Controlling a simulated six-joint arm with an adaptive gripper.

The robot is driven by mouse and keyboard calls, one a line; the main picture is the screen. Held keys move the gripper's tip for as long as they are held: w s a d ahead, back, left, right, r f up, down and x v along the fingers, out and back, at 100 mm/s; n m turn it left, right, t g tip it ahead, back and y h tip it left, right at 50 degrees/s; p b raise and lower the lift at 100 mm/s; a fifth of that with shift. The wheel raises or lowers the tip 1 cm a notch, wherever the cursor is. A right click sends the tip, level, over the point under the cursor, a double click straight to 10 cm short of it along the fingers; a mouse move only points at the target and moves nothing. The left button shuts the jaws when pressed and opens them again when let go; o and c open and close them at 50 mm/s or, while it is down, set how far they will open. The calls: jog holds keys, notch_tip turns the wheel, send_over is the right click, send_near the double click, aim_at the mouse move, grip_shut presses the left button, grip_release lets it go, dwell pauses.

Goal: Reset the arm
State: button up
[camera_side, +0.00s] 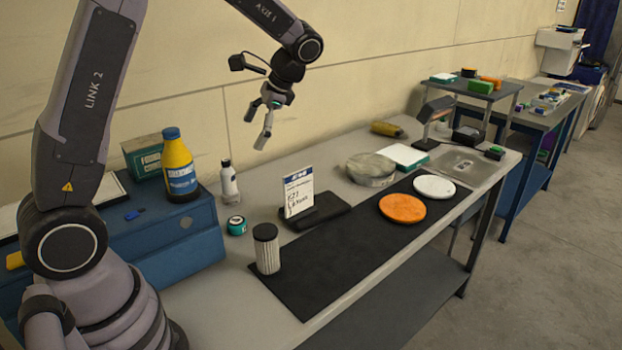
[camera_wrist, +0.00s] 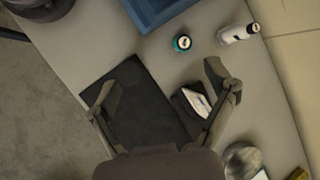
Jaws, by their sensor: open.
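My gripper (camera_side: 257,127) hangs in the air over the back of the bench, fingers pointing down, open and empty. It also shows in the wrist view (camera_wrist: 158,84), with its two fingers wide apart above the dark mat. Nothing is between the fingers at their height. In the side view, the bench below holds a card (camera_side: 298,192) upright in a black stand (camera_side: 325,211), below and to the right of the fingers.
A black mat (camera_side: 310,275) bears a ribbed filter (camera_side: 267,255), an orange disc (camera_side: 402,208) and a white disc (camera_side: 434,187). A white bottle (camera_side: 229,185) and teal tin (camera_side: 236,226) stand behind. A yellow bottle (camera_side: 177,165) stands on a blue toolbox (camera_side: 165,240).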

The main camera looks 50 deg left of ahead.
jog(key=s+d+r+n+t+h, duration=0.1)
jog(key=s+d+r+t, duration=0.2)
jog(key=s, duration=0.3)
jog(key=s+d+r+n+t+h, duration=0.1)
jog(key=s+d+r+t+h, duration=0.1)
jog(key=s, duration=0.5)
jog(key=s+d+r+n+t+h, duration=0.1)
jog(key=s+d+r+t, duration=0.2)
jog(key=s, duration=0.4)
jog(key=shift+d+r+t+h, duration=0.35)
jog(key=shift+d+t, duration=0.25)
jog(key=shift+d, duration=0.2)
